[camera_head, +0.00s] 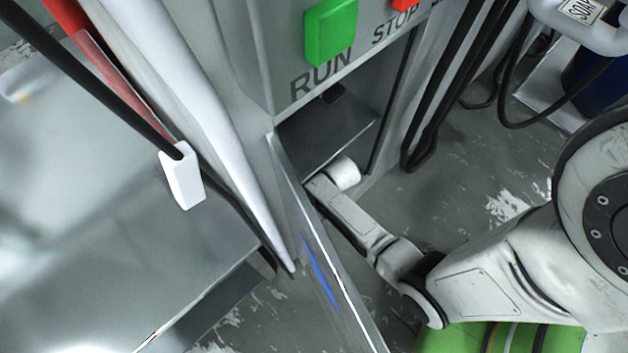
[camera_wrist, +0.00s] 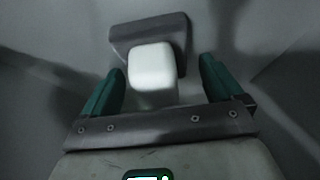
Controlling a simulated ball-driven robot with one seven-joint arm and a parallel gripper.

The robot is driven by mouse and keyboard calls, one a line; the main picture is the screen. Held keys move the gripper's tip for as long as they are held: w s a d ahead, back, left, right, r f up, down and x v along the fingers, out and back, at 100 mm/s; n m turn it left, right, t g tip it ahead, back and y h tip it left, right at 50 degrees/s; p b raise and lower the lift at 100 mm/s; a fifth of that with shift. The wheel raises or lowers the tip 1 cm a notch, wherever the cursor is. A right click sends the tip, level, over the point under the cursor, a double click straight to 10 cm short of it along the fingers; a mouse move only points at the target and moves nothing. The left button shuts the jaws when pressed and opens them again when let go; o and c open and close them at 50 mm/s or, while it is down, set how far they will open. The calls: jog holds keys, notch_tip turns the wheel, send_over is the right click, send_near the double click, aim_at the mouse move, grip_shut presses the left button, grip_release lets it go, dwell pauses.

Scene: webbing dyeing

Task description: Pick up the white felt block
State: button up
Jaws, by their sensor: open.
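A white felt block (camera_wrist: 152,68) with rounded edges shows in the wrist view, in front of a dark grey plate-like piece (camera_wrist: 178,32). My gripper (camera_wrist: 161,72) is open, with one green finger to the left of the block and one to the right. A gap shows between the block and each finger. I cannot tell how deep the block lies between them. In the head view my arm reaches into the opening below the RUN button, and the gripper and this block are hidden there.
An open door panel (camera_head: 325,265) stands close along my arm. The green RUN button (camera_head: 331,32) is above the opening. A white piece (camera_head: 184,180) sits on a black rod's end over a metal surface (camera_head: 120,240) at left. Black cables (camera_head: 440,100) hang at right.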

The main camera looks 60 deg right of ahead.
jog(key=c, duration=1.2)
jog(key=shift+r, duration=0.15)
